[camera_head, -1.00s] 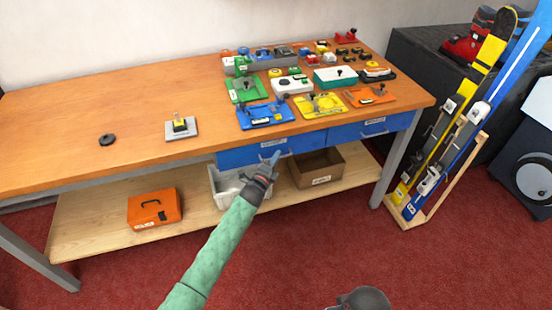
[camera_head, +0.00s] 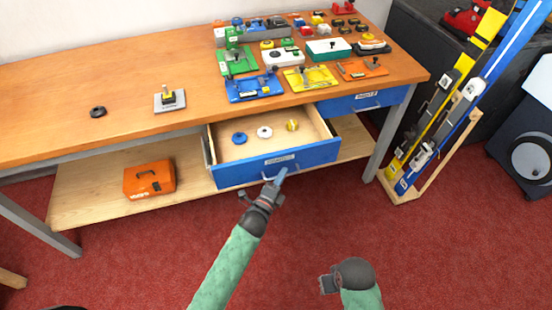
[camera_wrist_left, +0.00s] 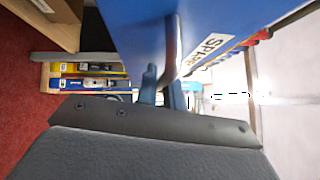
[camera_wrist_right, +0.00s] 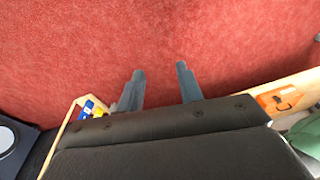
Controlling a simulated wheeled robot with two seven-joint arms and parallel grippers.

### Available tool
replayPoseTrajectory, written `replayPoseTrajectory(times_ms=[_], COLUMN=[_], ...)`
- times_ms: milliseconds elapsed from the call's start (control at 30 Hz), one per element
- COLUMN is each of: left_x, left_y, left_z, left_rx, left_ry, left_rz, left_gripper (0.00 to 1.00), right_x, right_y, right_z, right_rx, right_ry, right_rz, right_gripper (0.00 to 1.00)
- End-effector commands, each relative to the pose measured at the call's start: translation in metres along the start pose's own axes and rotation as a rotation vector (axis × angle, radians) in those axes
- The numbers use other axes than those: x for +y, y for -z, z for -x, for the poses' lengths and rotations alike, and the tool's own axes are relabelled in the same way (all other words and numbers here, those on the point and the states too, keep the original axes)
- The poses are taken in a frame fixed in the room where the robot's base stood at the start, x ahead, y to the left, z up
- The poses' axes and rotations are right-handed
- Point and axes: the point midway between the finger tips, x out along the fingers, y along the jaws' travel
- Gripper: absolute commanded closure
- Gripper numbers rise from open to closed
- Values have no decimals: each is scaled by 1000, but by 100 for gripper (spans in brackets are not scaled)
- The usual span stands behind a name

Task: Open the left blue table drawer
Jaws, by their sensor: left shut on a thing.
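The left blue table drawer (camera_head: 310,159) is pulled well out from under the orange-brown tabletop. Inside it lie a blue round piece (camera_head: 239,138), a white round piece (camera_head: 265,132) and a yellow piece (camera_head: 292,125). My left gripper (camera_head: 278,177) is shut on the drawer's handle at its front. In the left wrist view the fingers (camera_wrist_left: 162,85) close around the handle, below the blue front (camera_wrist_left: 195,25) with its white label. My right gripper (camera_wrist_right: 160,80) is open and empty over the red floor. The right blue drawer (camera_head: 367,101) is shut.
The tabletop (camera_head: 60,100) carries several coloured fixtures at its right side, a grey plate (camera_head: 170,101) and a dark knob (camera_head: 97,112). An orange box (camera_head: 149,180) sits on the lower shelf (camera_head: 85,198). Skis on a wooden rack (camera_head: 440,165) stand at right. Red floor before the bench is clear.

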Motion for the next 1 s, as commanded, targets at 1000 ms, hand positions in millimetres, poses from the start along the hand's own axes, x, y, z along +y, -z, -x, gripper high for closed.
replayPoseTrajectory(times_ms=[1000], left_x=[-14], left_y=[59], left_z=[59], left_rx=[0], left_ry=[-1], left_rz=[0], left_gripper=[89], right_x=[-3], right_y=[-1], right_z=[19], right_rx=[3], right_ry=[5], right_rz=[-3], right_gripper=[64])
